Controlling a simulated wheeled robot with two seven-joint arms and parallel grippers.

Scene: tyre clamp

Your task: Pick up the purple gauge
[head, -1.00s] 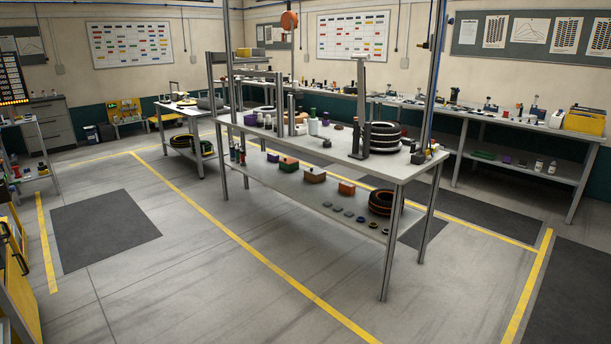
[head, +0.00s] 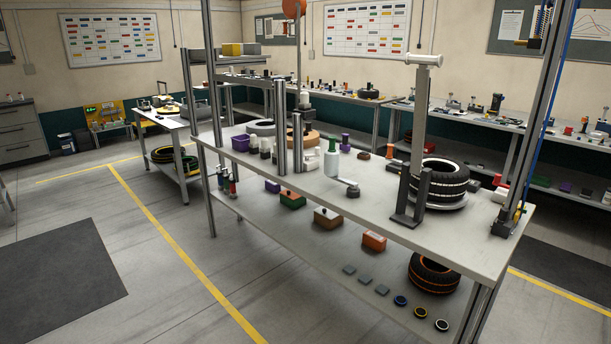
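A small upright purple object (head: 345,142) stands on the bench top toward the back, right of the green-capped white bottle (head: 331,162). It may be the purple gauge, but it is too small to be sure. A purple bin (head: 240,143) sits at the bench's left end. A purple block (head: 272,186) lies on the lower shelf. Neither of my grippers is in view.
The workbench (head: 440,232) has upright posts and a dark tyre stand (head: 412,200) beside stacked tyres (head: 440,180). Its lower shelf holds boxes and a tyre (head: 434,273). Floor in front of the bench is clear, with a yellow line (head: 185,265).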

